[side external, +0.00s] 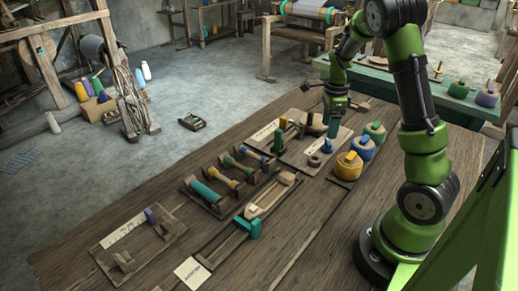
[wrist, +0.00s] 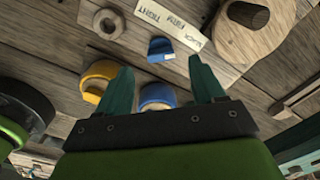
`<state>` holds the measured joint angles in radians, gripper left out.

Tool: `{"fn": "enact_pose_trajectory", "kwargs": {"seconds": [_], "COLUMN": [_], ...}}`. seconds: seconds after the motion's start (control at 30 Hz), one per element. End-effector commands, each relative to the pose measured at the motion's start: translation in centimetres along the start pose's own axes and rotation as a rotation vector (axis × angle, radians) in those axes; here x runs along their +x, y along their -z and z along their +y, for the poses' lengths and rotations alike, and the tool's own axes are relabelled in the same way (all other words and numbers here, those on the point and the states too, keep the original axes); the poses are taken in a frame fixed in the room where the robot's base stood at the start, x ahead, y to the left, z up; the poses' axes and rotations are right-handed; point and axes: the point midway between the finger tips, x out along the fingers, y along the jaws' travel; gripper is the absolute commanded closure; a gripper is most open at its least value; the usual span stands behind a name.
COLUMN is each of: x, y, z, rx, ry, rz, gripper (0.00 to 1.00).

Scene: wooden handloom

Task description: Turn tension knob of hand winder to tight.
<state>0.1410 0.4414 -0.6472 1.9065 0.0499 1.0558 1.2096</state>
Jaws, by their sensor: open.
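The blue tension knob (wrist: 160,48) sits on the wooden winder board, beside a pale label strip (wrist: 153,14) reading slack, firm and tight. A small white mark shows on the knob's lower edge. In the side view the knob (side external: 327,146) is low under my fingers. My gripper (wrist: 161,66) is open, with its teal fingers spread on either side of the knob's direction and nothing between them. In the side view my gripper (side external: 332,130) points down just above the knob.
A dark ring (wrist: 108,23) lies left. Yellow (side external: 349,165), blue (side external: 364,149) and green (side external: 375,132) spools stand close on the right.

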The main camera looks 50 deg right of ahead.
Motion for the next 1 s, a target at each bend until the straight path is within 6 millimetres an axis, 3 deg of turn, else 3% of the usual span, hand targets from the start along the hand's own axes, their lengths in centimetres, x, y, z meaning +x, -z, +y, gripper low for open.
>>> {"fn": "enact_pose_trajectory", "kwargs": {"seconds": [0.1, 0.3, 0.7, 1.0], "x": [2.4, 4.9, 5.6, 5.6], "y": [0.1, 0.0, 0.0, 0.0], "z": [0.1, 0.0, 0.0, 0.0], "rx": [0.001, 0.0, -0.002, -0.002], "ry": [-0.004, -0.002, 0.0, 0.0], "rz": [0.002, 0.0, -0.001, -0.001], "gripper": [0.32, 0.32, 0.32, 0.76]}}
